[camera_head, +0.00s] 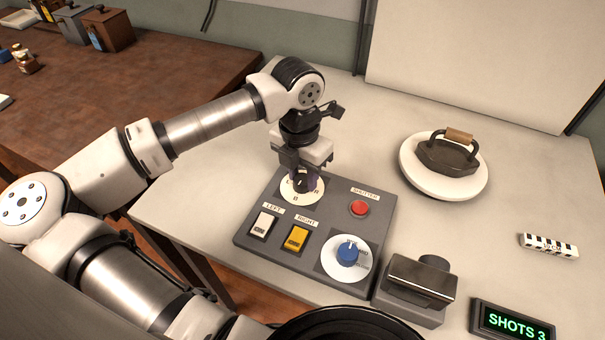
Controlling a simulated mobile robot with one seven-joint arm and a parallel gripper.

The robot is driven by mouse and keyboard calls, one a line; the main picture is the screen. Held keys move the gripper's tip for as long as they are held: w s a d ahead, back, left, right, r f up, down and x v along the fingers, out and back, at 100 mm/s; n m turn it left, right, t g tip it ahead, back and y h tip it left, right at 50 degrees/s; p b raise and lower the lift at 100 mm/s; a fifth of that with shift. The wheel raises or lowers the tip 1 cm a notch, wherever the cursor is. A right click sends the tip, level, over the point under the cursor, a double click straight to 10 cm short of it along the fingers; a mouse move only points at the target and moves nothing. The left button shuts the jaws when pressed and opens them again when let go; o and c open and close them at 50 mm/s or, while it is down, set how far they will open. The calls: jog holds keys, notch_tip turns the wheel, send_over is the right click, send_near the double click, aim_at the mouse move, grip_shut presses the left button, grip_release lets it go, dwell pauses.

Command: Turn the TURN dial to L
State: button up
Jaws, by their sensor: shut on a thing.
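The control panel (264,236) is a dark grey box on the pale table. The black dial on a white round plate (302,195) sits at its upper left. Letters ring the plate, including an R at the right and a B at the lower edge; the rest are partly hidden. My gripper (301,178) points down from above and is shut on the black dial knob (302,184). The fingers hide part of the knob and plate, so I cannot read which letter it points to. The panel also carries a blue dial (347,253) on a white plate.
The panel holds a red shutter button (359,208), a white LEFT switch (263,224) and a yellow RIGHT switch (296,237). An iron (447,155) on a white disc (408,168), a grey device (415,285), a striped block (548,247) and a SHOTS display (512,321) stand to the right.

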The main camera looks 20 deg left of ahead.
jog(key=m+b, duration=0.1)
jog(key=b, duration=0.1)
jog(key=m+b, duration=0.2)
jog(key=b, duration=0.1)
jog(key=shift+f+m, duration=0.3)
jog(key=m+b, duration=0.4)
jog(key=shift+d+r+m, duration=0.1)
jog(key=shift+d+m, duration=0.05)
jog(key=shift+m, duration=0.15)
jog(key=m+b, duration=0.3)
jog(key=m, duration=0.1)
jog(key=shift+m, duration=0.3)
jog(key=shift+s+r+m+y+b, duration=0.1)
jog(key=shift+m+y+b, duration=0.1)
jog(key=shift+m+b, duration=0.7)
jog(key=shift+s+r+m+y+b, duration=0.1)
jog(key=shift+m+y+b, duration=0.2)
jog(key=shift+m, duration=1)
jog(key=o, duration=1)
